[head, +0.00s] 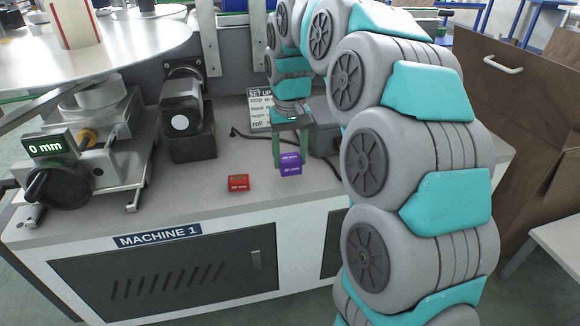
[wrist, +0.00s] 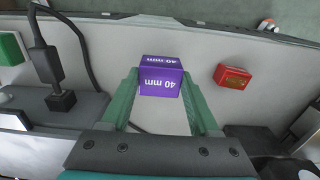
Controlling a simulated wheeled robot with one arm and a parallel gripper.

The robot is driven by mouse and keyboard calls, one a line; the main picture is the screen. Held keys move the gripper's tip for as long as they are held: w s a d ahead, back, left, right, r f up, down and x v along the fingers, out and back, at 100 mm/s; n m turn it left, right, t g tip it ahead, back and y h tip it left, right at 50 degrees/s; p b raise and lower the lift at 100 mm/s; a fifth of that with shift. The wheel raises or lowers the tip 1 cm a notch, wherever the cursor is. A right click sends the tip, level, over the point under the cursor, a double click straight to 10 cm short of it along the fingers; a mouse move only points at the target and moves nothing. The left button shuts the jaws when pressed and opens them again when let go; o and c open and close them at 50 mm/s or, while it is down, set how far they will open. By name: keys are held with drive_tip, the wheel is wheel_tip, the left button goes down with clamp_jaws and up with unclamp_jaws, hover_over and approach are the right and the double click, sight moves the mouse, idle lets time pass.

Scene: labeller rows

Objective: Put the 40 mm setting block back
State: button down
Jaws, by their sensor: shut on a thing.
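The purple 40 mm setting block (head: 290,165) is between the green fingers of my gripper (head: 290,152), over the grey top of machine 1. In the wrist view the block (wrist: 161,79) shows its "40 mm" label between the fingertips of my gripper (wrist: 161,88). My gripper is shut on the block. I cannot tell whether the block touches the top below it. The red setting block (head: 238,183) stands to the left of the purple one in the head view; it also shows in the wrist view (wrist: 233,76).
A dial unit (head: 58,183) with a "0 mm" display stands at the left. A black motor-like part (head: 185,115) is behind the blocks. A set-up card (head: 260,110) leans at the back, near a black cable. The front strip of the machine top (head: 190,205) is clear.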

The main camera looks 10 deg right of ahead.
sight(290, 158)
drive_tip(key=shift+f, duration=1.7)
drive_tip(key=shift+f, duration=0.2)
drive_tip(key=shift+c, duration=0.6)
unclamp_jaws()
drive_tip(key=shift+r, duration=0.15)
wheel_tip(290, 158, up, 12)
drive_tip(key=shift+r, duration=0.1)
drive_tip(key=shift+s, duration=0.1)
drive_tip(key=s+f, duration=0.5)
drive_tip(key=s, duration=0.6)
drive_tip(key=s+f+g, duration=0.1)
drive_tip(key=s+f, duration=0.5)
drive_tip(key=s, duration=0.6)
drive_tip(key=s+f, duration=0.5)
drive_tip(key=s, duration=0.7)
drive_tip(key=shift+f+g, duration=0.15)
drive_tip(key=shift+g, duration=0.25)
